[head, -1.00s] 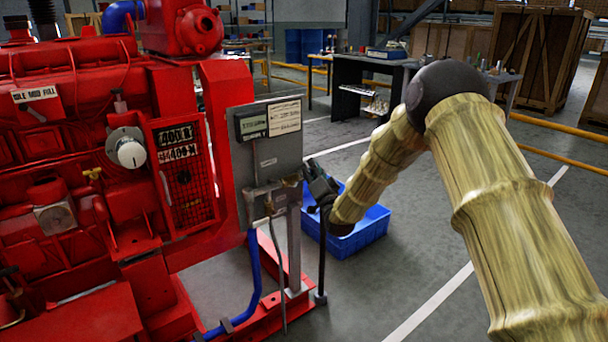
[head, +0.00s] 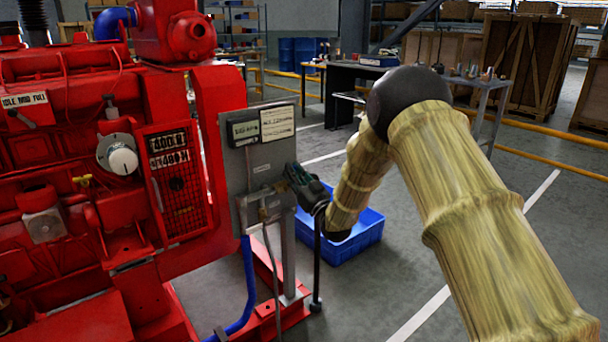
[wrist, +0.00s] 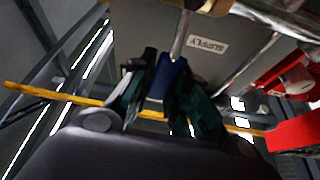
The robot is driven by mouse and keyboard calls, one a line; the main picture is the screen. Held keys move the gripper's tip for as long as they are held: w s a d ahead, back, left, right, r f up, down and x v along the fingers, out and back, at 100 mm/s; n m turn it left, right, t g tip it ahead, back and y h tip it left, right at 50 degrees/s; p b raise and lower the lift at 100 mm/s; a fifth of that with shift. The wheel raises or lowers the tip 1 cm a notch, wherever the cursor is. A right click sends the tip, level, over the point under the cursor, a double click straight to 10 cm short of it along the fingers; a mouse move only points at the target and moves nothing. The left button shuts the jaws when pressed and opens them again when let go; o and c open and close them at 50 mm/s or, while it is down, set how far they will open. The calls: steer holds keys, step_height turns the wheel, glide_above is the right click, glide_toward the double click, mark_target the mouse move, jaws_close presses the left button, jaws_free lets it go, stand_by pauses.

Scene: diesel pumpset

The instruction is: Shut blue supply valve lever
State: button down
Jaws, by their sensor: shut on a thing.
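The blue supply valve lever (wrist: 171,76) shows in the wrist view as a dark blue grip at the end of a metal rod. It sits between the two dark green fingers of my gripper (wrist: 163,100), which is shut on it. In the head view my gripper (head: 296,178) is at the lower right edge of the grey panel (head: 235,160), next to the valve piping. There the lever is hidden by the gripper, and its exact angle cannot be told.
The red diesel engine (head: 90,190) fills the left, with a blue hose (head: 248,285) below the panel. A thin dark upright post (head: 317,265) stands close to my gripper. A blue crate (head: 368,235) sits on the floor behind my arm. Floor to the right is open.

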steer(key=shift+s+a+f+n, duration=0.1)
steer(key=shift+f+n, duration=0.05)
steer(key=shift+n, duration=0.15)
steer(key=c, duration=1.4)
jaws_free()
steer(key=shift+o, duration=0.2)
steer(key=v, duration=1.2)
